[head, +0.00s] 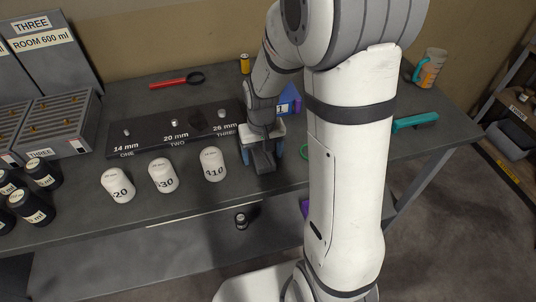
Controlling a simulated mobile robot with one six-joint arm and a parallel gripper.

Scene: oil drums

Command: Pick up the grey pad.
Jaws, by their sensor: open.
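My gripper (262,153) is over the dark table, right of the white bottle marked 10, with its fingers pointing down. Its fingers stand apart, so it is open. A small dark grey block (264,164) shows between and just in front of the fingers; it looks like the grey pad. I cannot tell whether the fingers touch it. My gripper and arm hide part of the table around and behind it.
White bottles (164,175) stand in a row left of my gripper. Behind them is a black stand (150,138) with size labels. A blue item (288,99) stands behind my gripper.

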